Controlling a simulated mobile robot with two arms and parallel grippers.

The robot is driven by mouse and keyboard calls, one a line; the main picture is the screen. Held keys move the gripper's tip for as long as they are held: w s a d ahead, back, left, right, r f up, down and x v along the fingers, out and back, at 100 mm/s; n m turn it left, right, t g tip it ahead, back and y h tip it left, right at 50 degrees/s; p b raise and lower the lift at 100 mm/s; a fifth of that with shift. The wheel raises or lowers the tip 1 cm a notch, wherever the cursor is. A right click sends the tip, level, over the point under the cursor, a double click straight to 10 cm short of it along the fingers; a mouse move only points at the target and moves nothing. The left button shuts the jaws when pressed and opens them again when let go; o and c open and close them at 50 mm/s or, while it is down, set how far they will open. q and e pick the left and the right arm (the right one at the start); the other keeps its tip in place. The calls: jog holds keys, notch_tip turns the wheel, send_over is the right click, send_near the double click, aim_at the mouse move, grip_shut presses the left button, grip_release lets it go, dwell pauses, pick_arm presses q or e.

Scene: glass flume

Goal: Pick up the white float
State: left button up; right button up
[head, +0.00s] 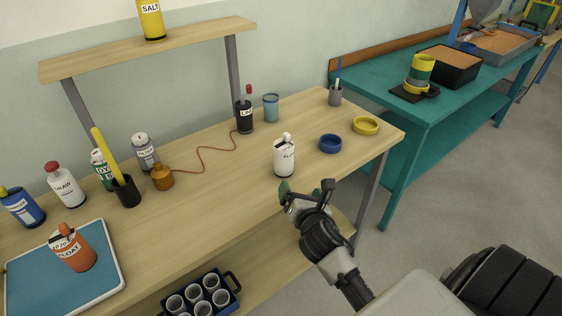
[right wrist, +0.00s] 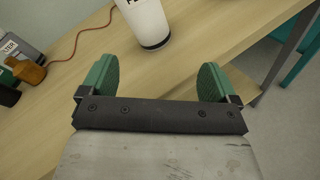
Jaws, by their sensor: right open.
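The white float (head: 285,157) is a white bottle with a dark-lettered label. It stands upright near the front of the wooden bench, right of its middle. In the right wrist view its lower part (right wrist: 147,24) shows at the top, beyond my fingertips, with its top cut off. My right gripper (head: 306,188) is open and empty at the bench's front edge, nearer to me than the bottle and apart from it. In the right wrist view its two green fingers (right wrist: 158,78) are spread wide. My left gripper is not in view.
A blue ring (head: 330,144) and a yellow ring (head: 366,126) lie right of the float. An orange bottle (head: 77,252) is on the blue tray (head: 30,290). Bare wood surrounds the float.

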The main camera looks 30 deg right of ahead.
aim_at(287, 159)
jog(key=w+r+n+t, duration=0.1)
jog(key=n, duration=0.1)
jog(key=w+r+n, duration=0.1)
jog(key=n, duration=0.2)
jog(key=shift+w+r+t, duration=0.1)
jog(key=shift+r+t, duration=0.3)
jog(key=shift+w+d+r+n, duration=0.1)
jog(key=shift+w+n, duration=0.2)
jog(key=x, duration=0.5)
jog(key=p+x, duration=0.1)
jog(key=x, duration=0.4)
jog(key=shift+w, duration=0.25)
jog(key=c, duration=1.1)
jog(key=shift+r, duration=0.1)
